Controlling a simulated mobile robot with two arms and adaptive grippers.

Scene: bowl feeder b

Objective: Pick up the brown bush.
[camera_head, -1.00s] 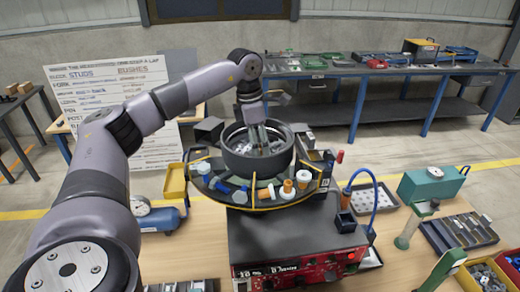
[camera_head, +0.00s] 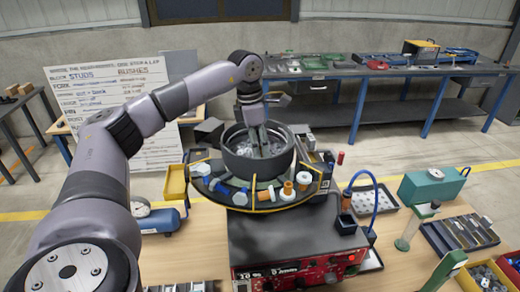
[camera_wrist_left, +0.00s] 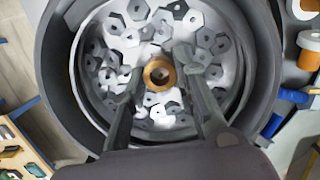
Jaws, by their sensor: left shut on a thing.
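The brown bush (camera_wrist_left: 159,73) is a small ring with a dark hole, seen from above in the left wrist view. It is in the dark round feeder bowl (camera_head: 240,165), over or among several grey hex nuts and washers (camera_wrist_left: 208,38). My left gripper (camera_wrist_left: 160,75) reaches down into the bowl with a finger on each side of the bush and is shut on it. Whether the bush is clear of the parts under it I cannot tell. In the head view the left fingers (camera_head: 261,140) go below the bowl rim, and the bush is hidden there. My right gripper is not in view.
The bowl's outer track (camera_head: 222,194) carries blue, white and orange parts close around it. The bowl stands on a dark box with a red front panel (camera_head: 300,275). A yellow bin (camera_head: 175,182) is at left. A green box (camera_head: 430,187) and part trays (camera_head: 460,232) are at right.

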